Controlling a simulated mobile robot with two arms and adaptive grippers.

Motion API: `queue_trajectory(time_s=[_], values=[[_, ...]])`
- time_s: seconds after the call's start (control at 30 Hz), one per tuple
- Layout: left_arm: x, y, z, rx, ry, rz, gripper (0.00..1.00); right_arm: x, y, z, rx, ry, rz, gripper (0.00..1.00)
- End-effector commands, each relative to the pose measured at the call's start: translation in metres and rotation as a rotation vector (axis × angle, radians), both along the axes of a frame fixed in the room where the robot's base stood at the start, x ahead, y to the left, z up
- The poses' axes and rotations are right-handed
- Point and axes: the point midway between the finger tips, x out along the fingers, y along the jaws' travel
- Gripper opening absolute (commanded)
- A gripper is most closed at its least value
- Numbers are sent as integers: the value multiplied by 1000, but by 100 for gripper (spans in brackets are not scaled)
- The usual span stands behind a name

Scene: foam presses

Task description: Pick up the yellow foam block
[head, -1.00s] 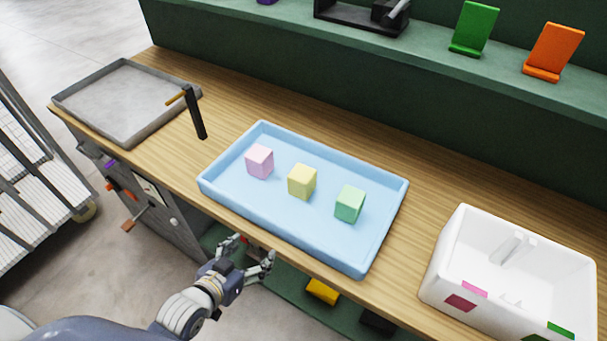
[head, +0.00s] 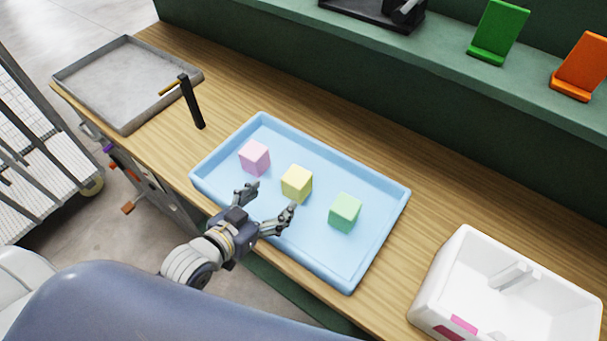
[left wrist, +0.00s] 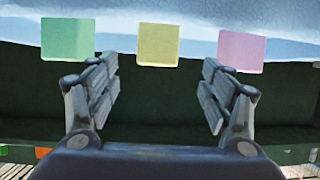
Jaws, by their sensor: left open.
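The yellow foam block (head: 296,183) sits in the blue tray (head: 377,241), between a pink block (head: 254,157) and a green block (head: 345,211). My left gripper (head: 271,203) is open and empty, over the tray's near edge, just short of the yellow block. In the left wrist view the yellow block (left wrist: 158,45) shows beyond and between the open fingers (left wrist: 160,84), with the green block (left wrist: 68,39) on the left and the pink block (left wrist: 242,50) on the right. My right gripper is not in view.
A white bin (head: 442,282) stands at the right. A green shelf with phone stands (head: 497,32) runs along the back.

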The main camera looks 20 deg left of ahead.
Motion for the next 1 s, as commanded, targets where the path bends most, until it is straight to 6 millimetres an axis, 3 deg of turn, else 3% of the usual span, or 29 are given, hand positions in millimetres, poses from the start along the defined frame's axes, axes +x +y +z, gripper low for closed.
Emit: queue_trajectory(time_s=[0.2, 0.43, 0.8, 1.0], values=[[28, -9, -10, -2, -1, 1, 73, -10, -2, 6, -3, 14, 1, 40], [44, -14, -19, -1, -1, -1, 73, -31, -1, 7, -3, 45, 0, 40], [75, -26, -35, -1, -1, 0, 73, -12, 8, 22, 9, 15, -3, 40], [87, -30, -43, 0, -1, 0, 73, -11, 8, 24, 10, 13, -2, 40]])
